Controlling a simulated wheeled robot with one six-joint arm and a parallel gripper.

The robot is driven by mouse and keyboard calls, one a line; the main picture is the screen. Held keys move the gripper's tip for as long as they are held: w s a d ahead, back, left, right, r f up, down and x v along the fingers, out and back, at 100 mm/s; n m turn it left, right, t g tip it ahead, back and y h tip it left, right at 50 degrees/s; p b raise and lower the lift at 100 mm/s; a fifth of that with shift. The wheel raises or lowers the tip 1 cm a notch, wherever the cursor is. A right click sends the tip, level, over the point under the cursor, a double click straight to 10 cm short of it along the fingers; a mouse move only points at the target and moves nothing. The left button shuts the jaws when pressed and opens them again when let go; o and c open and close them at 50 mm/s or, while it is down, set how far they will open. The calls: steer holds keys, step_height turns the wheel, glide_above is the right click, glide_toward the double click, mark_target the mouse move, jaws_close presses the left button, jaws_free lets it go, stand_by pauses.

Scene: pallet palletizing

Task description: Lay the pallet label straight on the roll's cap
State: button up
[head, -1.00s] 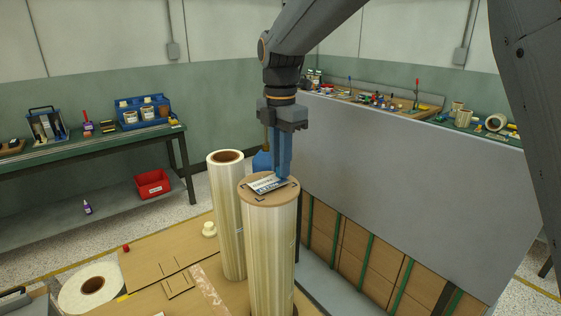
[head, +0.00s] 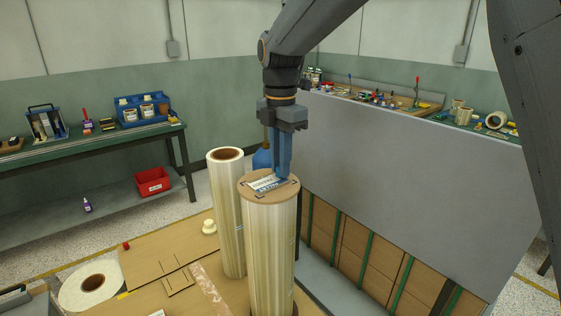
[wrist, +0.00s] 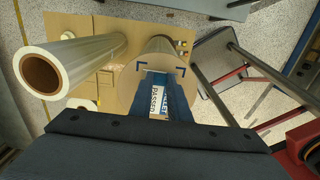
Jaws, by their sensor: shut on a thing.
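The tall film roll (head: 270,250) stands upright with a round tan cap (head: 254,197) on top. The cap also shows in the wrist view (wrist: 150,54), with dark corner marks on it. My gripper (head: 283,176) is shut on the white and blue pallet label (head: 265,184), above or at the cap. The label's print shows between the blue fingers in the wrist view (wrist: 157,103). The fingers cover part of the label and of the marks. I cannot tell whether the label touches the cap.
A second film roll (head: 226,215) stands just left of the capped roll. A large grey panel (head: 400,165) rises close on the right. A lying roll (head: 92,288) and flat cardboard (head: 155,250) are at lower left. A green workbench (head: 90,150) runs along the left.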

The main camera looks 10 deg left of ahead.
stand_by(0.4)
steer(key=o, duration=0.9)
steer(key=shift+c, duration=0.6)
steer(key=shift+r, duration=0.1)
step_height(320, 180, up, 7)
steer(key=p, duration=0.5)
